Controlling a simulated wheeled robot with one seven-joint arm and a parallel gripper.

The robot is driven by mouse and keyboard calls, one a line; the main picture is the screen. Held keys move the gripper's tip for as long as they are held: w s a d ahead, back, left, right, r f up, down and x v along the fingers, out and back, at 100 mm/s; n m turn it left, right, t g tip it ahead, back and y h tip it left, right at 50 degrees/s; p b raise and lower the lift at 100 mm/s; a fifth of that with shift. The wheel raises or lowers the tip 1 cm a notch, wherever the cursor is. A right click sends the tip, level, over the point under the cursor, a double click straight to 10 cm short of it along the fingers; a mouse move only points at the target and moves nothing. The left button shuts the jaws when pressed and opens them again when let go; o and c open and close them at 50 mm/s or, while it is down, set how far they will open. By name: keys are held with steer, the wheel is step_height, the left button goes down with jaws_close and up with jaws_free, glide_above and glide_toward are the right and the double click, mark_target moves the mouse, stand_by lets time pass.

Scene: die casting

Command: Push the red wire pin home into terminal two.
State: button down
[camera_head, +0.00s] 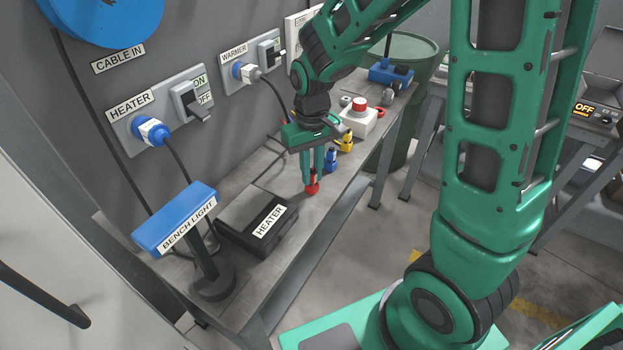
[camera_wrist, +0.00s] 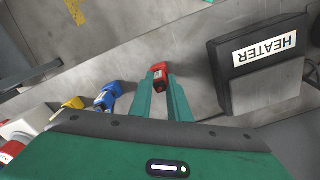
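A small red connector with a dark face (camera_head: 312,187), which looks like the red wire pin, is at the bench surface; it also shows in the wrist view (camera_wrist: 160,72). My gripper (camera_head: 312,176) points down over it, one finger on each side. In the wrist view my fingertips (camera_wrist: 160,82) flank it with no clear gap, so they look shut on it. I cannot tell whether its underside touches the bench. A blue connector (camera_head: 330,158) and a yellow one (camera_head: 345,142) stand beside it in a row. No terminal marked two can be made out.
A black box labelled HEATER (camera_head: 243,222) lies close to the left of my gripper. A BENCH LIGHT lamp (camera_head: 178,222) stands nearer. A red-button box (camera_head: 358,116) and a blue device (camera_head: 390,73) are farther along. The wall carries plugs and switches. The bench (camera_head: 308,215) is narrow.

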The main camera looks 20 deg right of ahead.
steer(key=shift+r, duration=0.65)
stand_by(0.8)
steer(key=shift+r, duration=1.5)
steer(key=shift+s, duration=0.1)
